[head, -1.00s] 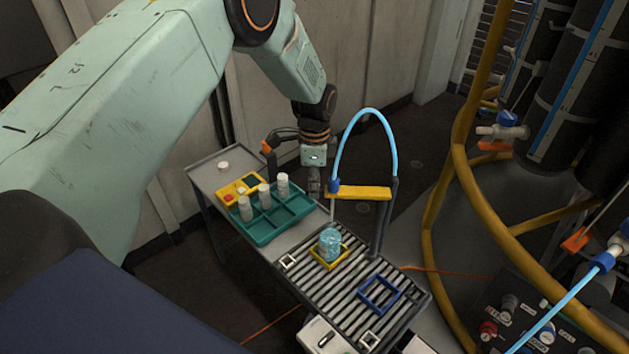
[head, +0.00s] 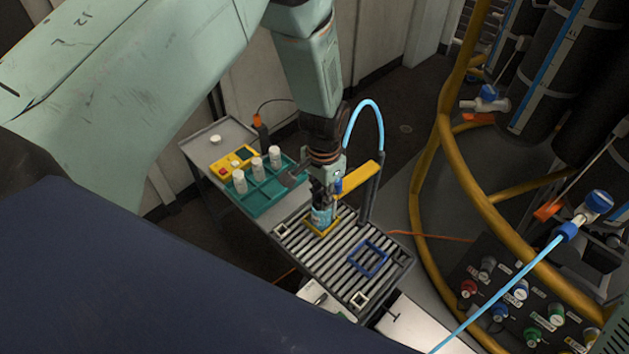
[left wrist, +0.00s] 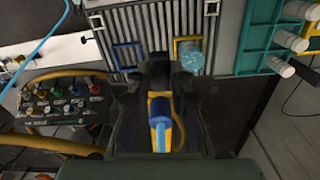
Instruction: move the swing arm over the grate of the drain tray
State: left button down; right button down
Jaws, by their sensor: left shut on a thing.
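The swing arm (head: 358,180) is a yellow bar on a dark upright post, with a blue fitting and a light-blue hose at its free end. It reaches over the drain tray (head: 345,257), a slatted grey grate. My left gripper (head: 322,196) is shut on the swing arm's free end; its fingers partly hide that end. In the left wrist view the yellow bar, blue fitting and hose (left wrist: 160,125) show at the gripper. A beaker with light-blue contents (head: 321,216) stands in a yellow square frame (head: 322,232) on the grate, just below the gripper in the head view.
A teal rack (head: 262,200) with several white bottles and a small yellow tray (head: 232,163) stand left of the grate. A blue square frame (head: 369,259) lies on the grate's right part. Yellow pipes (head: 430,190) and a valve panel (head: 515,295) stand to the right.

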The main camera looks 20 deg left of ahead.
pick_arm(q)
jog(key=shift+d+r+n, duration=0.2)
jog(key=shift+d+n, duration=0.3)
jog(key=shift+d, duration=0.2)
jog(key=c, duration=1.5)
grip_release()
jog(key=shift+c, duration=0.2)
jog(key=o, duration=0.3)
jog(key=shift+s, duration=0.25)
jog(key=shift+o, duration=0.2)
notch_tip(320, 180, up, 12)
